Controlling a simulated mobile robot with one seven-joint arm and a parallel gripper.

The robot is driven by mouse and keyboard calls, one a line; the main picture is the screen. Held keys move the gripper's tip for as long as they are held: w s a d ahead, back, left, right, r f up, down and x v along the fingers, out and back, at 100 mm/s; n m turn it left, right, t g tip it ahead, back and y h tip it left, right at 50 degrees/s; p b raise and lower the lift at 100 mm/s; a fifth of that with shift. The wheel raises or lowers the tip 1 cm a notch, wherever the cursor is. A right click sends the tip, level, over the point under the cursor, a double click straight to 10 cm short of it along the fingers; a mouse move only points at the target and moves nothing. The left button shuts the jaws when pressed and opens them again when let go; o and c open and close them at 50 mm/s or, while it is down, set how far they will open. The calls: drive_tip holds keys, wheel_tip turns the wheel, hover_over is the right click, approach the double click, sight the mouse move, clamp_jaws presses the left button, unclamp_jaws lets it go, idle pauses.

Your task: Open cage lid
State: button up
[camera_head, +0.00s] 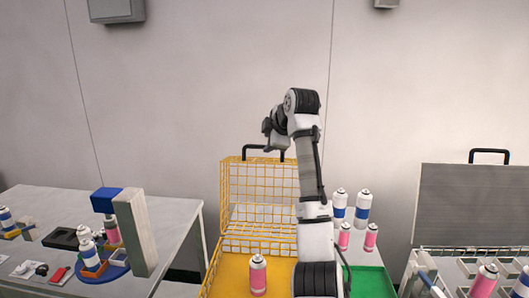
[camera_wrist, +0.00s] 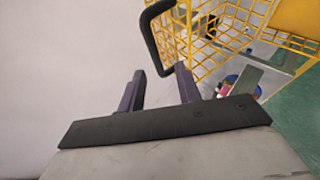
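The yellow wire cage lid (camera_head: 232,190) stands upright at the back of the yellow cage (camera_head: 225,270), so the cage is open on top. The lid's black handle (camera_head: 262,148) is on its upper edge. My gripper (camera_head: 274,141) is up beside the handle, partly hidden behind my wrist in the head view. In the wrist view my gripper (camera_wrist: 160,68) has two dark fingers standing apart with nothing held between them. The handle (camera_wrist: 152,40) lies just past the fingertips, and the lid mesh (camera_wrist: 205,25) is to its right. Whether a finger touches the handle I cannot tell.
A pink can (camera_head: 258,275) stands in the cage. Several cans (camera_head: 362,207) stand right of my arm, near a green surface (camera_head: 372,282). A left table (camera_head: 175,215) holds a blue-topped device (camera_head: 130,225). Another case with a grey lid (camera_head: 470,205) stands open at right.

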drive_tip(key=b+v, duration=0.2)
drive_tip(key=v, duration=0.5)
drive_tip(key=shift+s+d+r, duration=0.15)
drive_tip(key=shift+s+r, duration=0.1)
drive_tip(key=shift+s, duration=0.05)
